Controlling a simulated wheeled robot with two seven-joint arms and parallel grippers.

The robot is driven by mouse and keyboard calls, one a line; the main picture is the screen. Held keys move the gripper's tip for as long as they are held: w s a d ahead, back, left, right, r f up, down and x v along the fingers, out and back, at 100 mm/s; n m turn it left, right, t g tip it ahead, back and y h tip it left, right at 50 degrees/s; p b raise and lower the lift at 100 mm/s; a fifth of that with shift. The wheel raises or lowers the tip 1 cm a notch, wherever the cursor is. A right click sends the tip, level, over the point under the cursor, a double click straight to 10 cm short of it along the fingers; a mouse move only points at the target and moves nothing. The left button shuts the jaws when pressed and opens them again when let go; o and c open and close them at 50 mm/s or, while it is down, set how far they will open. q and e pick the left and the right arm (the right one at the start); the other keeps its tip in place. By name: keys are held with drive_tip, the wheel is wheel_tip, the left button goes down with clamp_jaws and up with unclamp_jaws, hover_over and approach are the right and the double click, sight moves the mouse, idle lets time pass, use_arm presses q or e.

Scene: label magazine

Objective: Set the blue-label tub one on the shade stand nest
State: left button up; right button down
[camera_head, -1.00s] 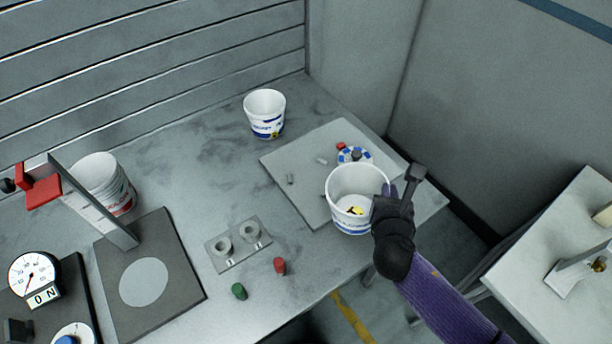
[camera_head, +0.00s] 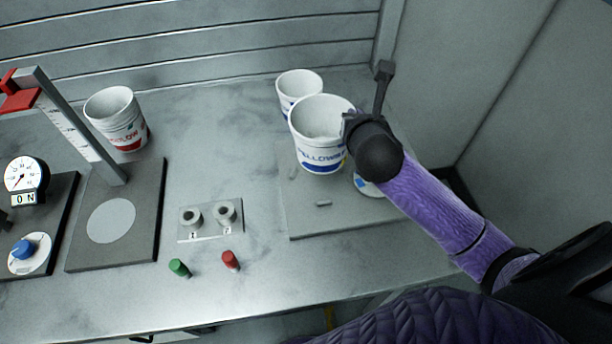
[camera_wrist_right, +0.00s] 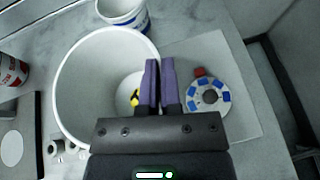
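My right gripper (camera_head: 350,122) is shut on the rim of a white tub with a blue label (camera_head: 318,148). The tub is raised above the grey mat (camera_head: 300,222). In the right wrist view the fingers (camera_wrist_right: 158,85) pinch its wall, and a yellow and black mark shows inside the tub (camera_wrist_right: 75,95). A second white tub with blue on its label (camera_head: 298,84) stands behind it, partly hidden. A dark plate with a pale grey disc (camera_head: 111,221) lies at left beside an upright scale with a red arm (camera_head: 62,120); I cannot tell if this is the shade stand. My left gripper is out of view.
A red-label tub (camera_head: 117,120) stands behind the dark plate. A small block with two round sockets (camera_head: 210,220), a green peg (camera_head: 179,268) and a red peg (camera_head: 230,260) lie mid-table. A blue-and-white ring (camera_wrist_right: 208,97) lies on the mat. A dial gauge (camera_head: 25,175) is at far left.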

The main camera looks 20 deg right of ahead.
wheel_tip(320, 180, down, 10)
drive_tip(key=b, duration=0.3)
drive_tip(key=shift+b, duration=0.3)
drive_tip(key=c, duration=1.3)
unclamp_jaws()
drive_tip(key=shift+a+r, duration=0.1)
drive_tip(key=shift+r, duration=0.05)
drive_tip(key=o, duration=0.5)
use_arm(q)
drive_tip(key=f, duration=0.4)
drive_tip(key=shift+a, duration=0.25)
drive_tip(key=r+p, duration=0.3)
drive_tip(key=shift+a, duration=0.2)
use_arm(e)
drive_tip(key=v, duration=1.2)
